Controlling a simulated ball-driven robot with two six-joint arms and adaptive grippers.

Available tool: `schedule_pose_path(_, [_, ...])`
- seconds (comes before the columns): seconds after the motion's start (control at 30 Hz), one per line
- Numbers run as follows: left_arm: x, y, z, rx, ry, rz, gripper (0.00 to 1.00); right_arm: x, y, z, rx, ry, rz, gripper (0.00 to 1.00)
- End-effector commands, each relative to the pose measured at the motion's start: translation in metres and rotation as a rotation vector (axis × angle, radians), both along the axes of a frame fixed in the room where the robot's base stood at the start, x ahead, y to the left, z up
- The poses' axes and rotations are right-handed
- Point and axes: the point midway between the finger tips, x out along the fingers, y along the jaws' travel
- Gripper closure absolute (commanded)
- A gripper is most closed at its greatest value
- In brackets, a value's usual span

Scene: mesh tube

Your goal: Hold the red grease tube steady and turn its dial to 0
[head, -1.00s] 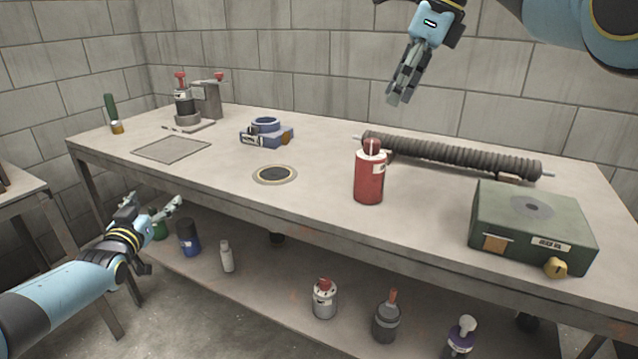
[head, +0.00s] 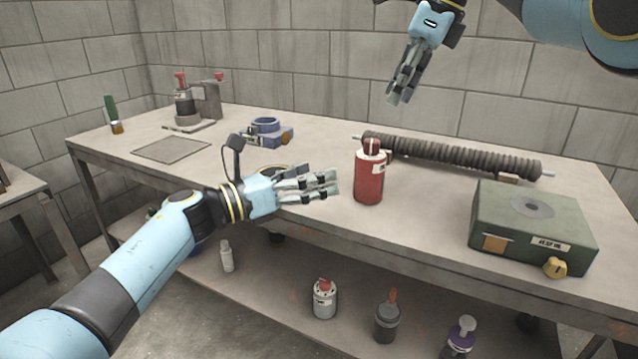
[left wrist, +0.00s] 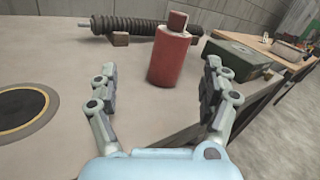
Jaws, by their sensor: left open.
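The red grease tube (head: 369,180) stands upright on the workbench, with a dark red cap or dial (head: 371,146) on top and a small pale label near its upper edge. No dial figures are readable. My left gripper (head: 332,186) is open, just left of the tube and apart from it. In the left wrist view the tube (left wrist: 173,58) stands ahead, between the directions of the two open fingers (left wrist: 160,95). My right gripper (head: 394,100) hangs in the air above the back of the bench, above and behind the tube; its fingers look close together, but their gap is unclear.
A ribbed dark roll (head: 455,158) lies behind the tube. A green box (head: 532,225) with a yellow knob stands to the right. A blue clamp-like fixture (head: 266,132) stands to the left. A round dark pad (left wrist: 25,108) lies left of my left gripper. Several bottles stand on the lower shelf.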

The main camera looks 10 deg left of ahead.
Motion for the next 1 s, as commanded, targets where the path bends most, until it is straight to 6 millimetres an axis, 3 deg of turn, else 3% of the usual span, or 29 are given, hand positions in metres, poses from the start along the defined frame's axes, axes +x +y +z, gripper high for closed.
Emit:
schedule_pose_path(0.23, [-0.003,-0.023,-0.009,0.159,-0.107,-0.035,0.18,0.0,0.0,0.0,0.0,0.0,0.0,0.62])
schedule_pose_path(0.7, [0.047,-0.087,-0.009,0.157,-0.104,-0.034,0.18,0.0,0.0,0.0,0.0,0.0,0.0,0.62])
schedule_pose_path(1.0, [0.057,-0.101,-0.009,0.159,-0.105,-0.032,0.18,0.0,0.0,0.0,0.0,0.0,0.0,0.62])
